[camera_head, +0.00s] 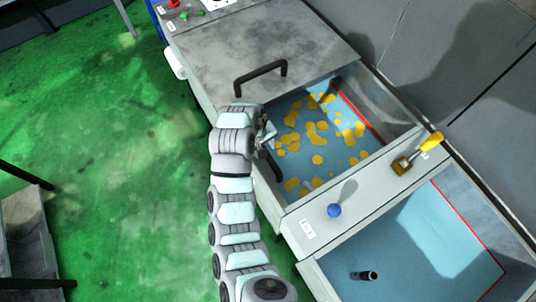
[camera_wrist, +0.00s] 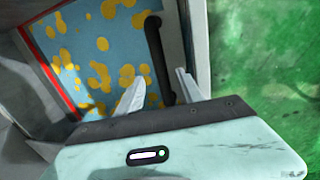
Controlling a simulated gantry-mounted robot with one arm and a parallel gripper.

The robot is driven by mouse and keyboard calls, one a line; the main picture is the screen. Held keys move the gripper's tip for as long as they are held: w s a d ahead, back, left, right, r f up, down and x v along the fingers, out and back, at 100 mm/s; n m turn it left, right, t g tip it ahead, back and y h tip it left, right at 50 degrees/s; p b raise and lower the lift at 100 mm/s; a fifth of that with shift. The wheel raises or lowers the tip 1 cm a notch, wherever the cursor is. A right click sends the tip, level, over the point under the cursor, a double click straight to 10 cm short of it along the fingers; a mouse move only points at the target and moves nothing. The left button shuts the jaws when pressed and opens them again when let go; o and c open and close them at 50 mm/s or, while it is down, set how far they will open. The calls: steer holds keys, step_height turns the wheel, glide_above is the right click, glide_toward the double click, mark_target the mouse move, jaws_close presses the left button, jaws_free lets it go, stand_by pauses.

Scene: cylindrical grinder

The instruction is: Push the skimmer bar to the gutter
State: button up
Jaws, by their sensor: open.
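The open tank holds blue liquid (camera_head: 290,164) with yellow patches floating on it; the liquid also shows in the wrist view (camera_wrist: 85,25). A black bar, likely the skimmer bar (camera_head: 277,168), runs along the tank's near left side, partly hidden by my gripper (camera_head: 268,132). In the wrist view the bar (camera_wrist: 157,55) lies between the two pale fingers of my gripper (camera_wrist: 161,85). The fingers are open; whether they touch the bar I cannot tell. A red line (camera_head: 362,112) edges the liquid on the far side. I cannot tell for certain which part is the gutter.
A grey cover (camera_head: 250,45) with a black handle (camera_head: 260,76) closes the tank's upper end. A ledge carries a blue knob (camera_head: 334,210) and a yellow-handled lever (camera_head: 431,142). A second blue basin (camera_head: 400,255) lies below it. Green floor (camera_head: 110,130) is open at left.

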mark_target(268, 156)
steer(key=f, duration=0.4)
steer(key=d+f, duration=0.1)
steer(key=f, duration=0.1)
steer(key=shift+w+f, duration=0.35)
jaws_close()
stand_by(1.1)
